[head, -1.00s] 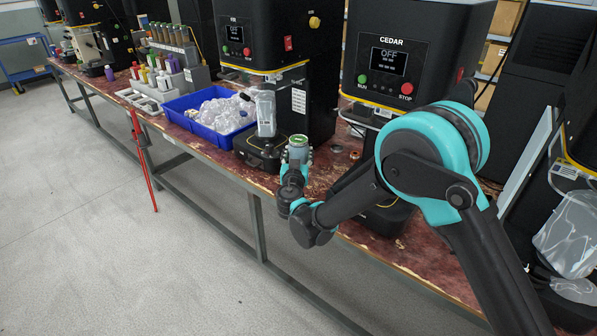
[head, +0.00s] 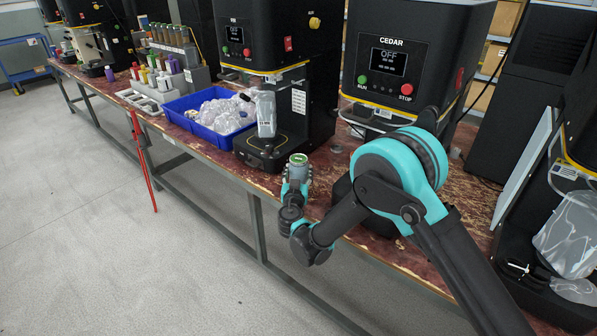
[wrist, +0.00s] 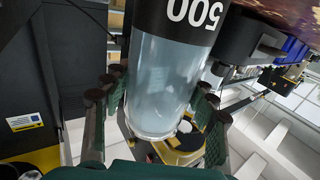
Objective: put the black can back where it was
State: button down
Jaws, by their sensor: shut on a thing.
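My gripper (head: 297,183) is shut on a can (head: 298,168), held upright near the bench's front edge, in front of the left seamer's base. In the head view the can shows a green top and a grey body. In the wrist view the can (wrist: 165,80) shows a pale, translucent grey part and a black band with "500" printed on it, upside down. The fingers (wrist: 160,105) stand on both sides of the pale part. The can's underside and any gap to the bench are hidden.
The left seamer (head: 270,165) has a clear pouch at its front. The CEDAR seamer (head: 405,65), reading OFF, stands behind my arm. A blue bin (head: 188,128) of clear containers is left. Small round items (head: 337,149) lie between the seamers. The worn bench (head: 325,170) has bare patches there.

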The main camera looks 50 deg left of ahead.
jog(key=shift+c, duration=2.4)
grip_release()
jog(key=shift+f, duration=0.1)
jog(key=shift+s+d, duration=0.2)
jog(key=shift+s, duration=0.05)
jog(key=v, duration=1.1)
jog(key=shift+d, duration=0.15)
jog(key=shift+s, duration=0.15)
